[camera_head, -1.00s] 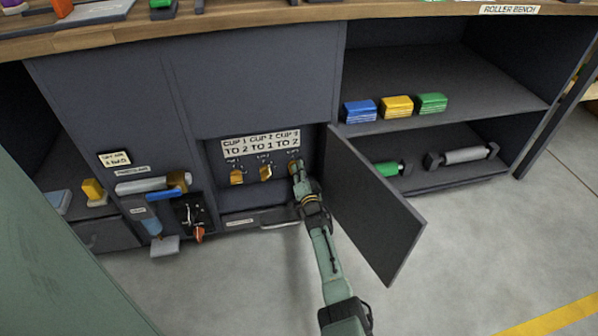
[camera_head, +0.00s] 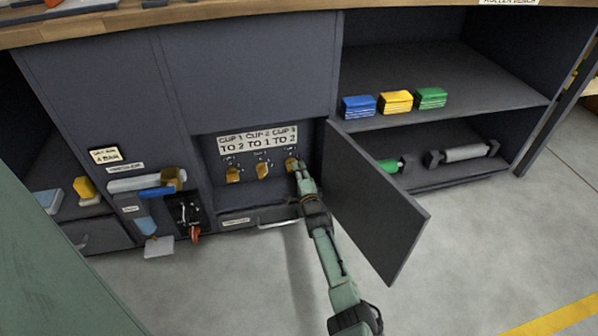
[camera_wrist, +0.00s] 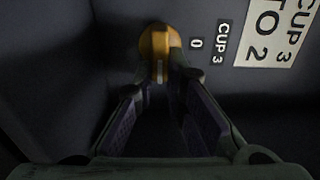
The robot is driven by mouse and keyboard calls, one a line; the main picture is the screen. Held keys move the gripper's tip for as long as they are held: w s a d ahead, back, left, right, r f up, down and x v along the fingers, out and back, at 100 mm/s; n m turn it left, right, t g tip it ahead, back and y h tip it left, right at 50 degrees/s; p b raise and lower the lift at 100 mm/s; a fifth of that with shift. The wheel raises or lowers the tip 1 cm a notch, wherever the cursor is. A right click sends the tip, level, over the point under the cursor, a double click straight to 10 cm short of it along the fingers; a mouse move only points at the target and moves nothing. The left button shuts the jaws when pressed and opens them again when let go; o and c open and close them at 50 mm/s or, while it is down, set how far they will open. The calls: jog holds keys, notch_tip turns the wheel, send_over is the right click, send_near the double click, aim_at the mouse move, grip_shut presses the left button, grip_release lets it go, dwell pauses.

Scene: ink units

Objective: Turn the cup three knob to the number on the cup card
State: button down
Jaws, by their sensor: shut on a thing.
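The cup three knob (camera_head: 291,164) is the rightmost of three orange knobs in the open recess. In the wrist view, this knob (camera_wrist: 158,43) is round with a raised grip, which points down the picture between my fingertips. My gripper (camera_wrist: 159,76) is shut on that grip; the fingers hide part of it. My gripper also shows at the knob in the head view (camera_head: 297,170). The cup card (camera_head: 257,139) above the knobs reads CUP 3 TO 2 in the wrist view (camera_wrist: 275,30). Beside the knob, a label (camera_wrist: 220,42) reads CUP 3, with a 0 near it.
The cup one knob (camera_head: 233,174) and cup two knob (camera_head: 263,170) are left of my gripper. An open door (camera_head: 375,200) stands close to the right of my arm. Shelves with colored boxes (camera_head: 396,101) lie beyond it. The floor in front is clear.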

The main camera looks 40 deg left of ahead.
jog(key=shift+w, duration=0.1)
dwell(0.3)
jog(key=c, duration=1.6)
grip_release()
jog(key=shift+c, duration=0.2)
notch_tip(320, 180, up, 10)
